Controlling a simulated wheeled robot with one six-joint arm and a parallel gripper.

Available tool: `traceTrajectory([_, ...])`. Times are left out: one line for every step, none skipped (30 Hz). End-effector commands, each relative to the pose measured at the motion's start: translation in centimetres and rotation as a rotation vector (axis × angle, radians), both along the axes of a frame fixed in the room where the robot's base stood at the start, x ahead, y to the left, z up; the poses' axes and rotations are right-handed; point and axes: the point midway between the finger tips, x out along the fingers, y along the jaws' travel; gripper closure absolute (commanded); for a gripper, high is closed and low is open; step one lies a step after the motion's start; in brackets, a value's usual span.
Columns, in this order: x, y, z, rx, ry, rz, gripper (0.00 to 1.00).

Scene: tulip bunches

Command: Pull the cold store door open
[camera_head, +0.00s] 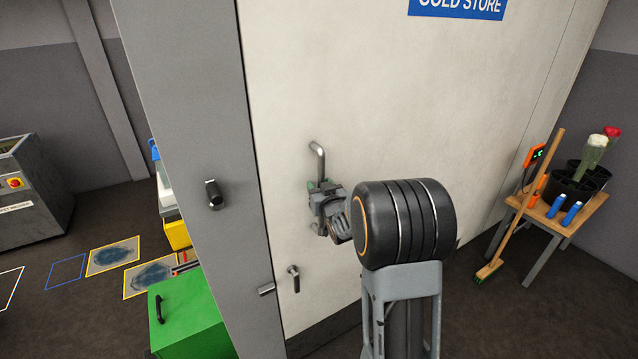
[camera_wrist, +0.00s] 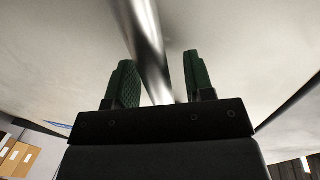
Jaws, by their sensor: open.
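The cold store door (camera_head: 400,120) is a large cream panel with a blue sign (camera_head: 456,8). It looks shut against the grey frame (camera_head: 195,130) on its left. A curved metal pull handle (camera_head: 318,162) stands on the door near its left side. My gripper (camera_head: 321,187) is at the handle, and its body hides the handle's lower part. In the wrist view the shiny bar (camera_wrist: 147,40) runs between the two green-padded fingers, with a gap on the right side. The fingers are open around it. Contact on the left finger cannot be told.
A small lever (camera_head: 294,278) sits lower on the door, with a latch piece (camera_head: 267,289) at its edge. A green cabinet (camera_head: 190,315) stands at lower left. A broom (camera_head: 525,200) leans by a wooden table (camera_head: 560,215) at right. Floor between is clear.

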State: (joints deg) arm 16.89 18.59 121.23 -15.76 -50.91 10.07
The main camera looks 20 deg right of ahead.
Motion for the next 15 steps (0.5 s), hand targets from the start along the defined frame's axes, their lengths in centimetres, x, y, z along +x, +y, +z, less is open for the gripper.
traceTrajectory([0.37, -0.02, 0.09, 0.000, 0.000, 0.000, 0.52])
traceTrajectory([0.51, -0.03, 0.06, 0.000, 0.000, 0.000, 0.52])
traceTrajectory([0.66, -0.05, 0.01, 0.000, 0.001, 0.000, 0.52])
traceTrajectory([0.75, -0.06, -0.01, 0.001, 0.001, 0.000, 0.52])
traceTrajectory([0.82, -0.07, -0.01, 0.001, 0.000, 0.000, 0.52])
traceTrajectory([0.89, -0.07, 0.00, 0.000, 0.000, 0.000, 0.52])
traceTrajectory([0.92, -0.08, 0.00, 0.000, 0.000, 0.000, 0.52])
traceTrajectory([0.94, -0.08, 0.00, 0.000, 0.000, 0.000, 0.52])
traceTrajectory([0.95, -0.08, -0.01, 0.000, 0.000, 0.000, 0.52])
traceTrajectory([0.95, -0.07, -0.01, 0.000, 0.000, 0.000, 0.52])
traceTrajectory([0.94, -0.08, -0.01, 0.000, 0.000, 0.000, 0.52])
traceTrajectory([0.94, -0.07, -0.02, 0.000, 0.000, 0.000, 0.52])
traceTrajectory([0.93, -0.07, -0.02, 0.000, 0.000, 0.000, 0.52])
traceTrajectory([0.93, -0.07, -0.02, 0.000, 0.000, 0.000, 0.52])
traceTrajectory([0.93, -0.07, -0.02, 0.000, 0.000, 0.000, 0.55])
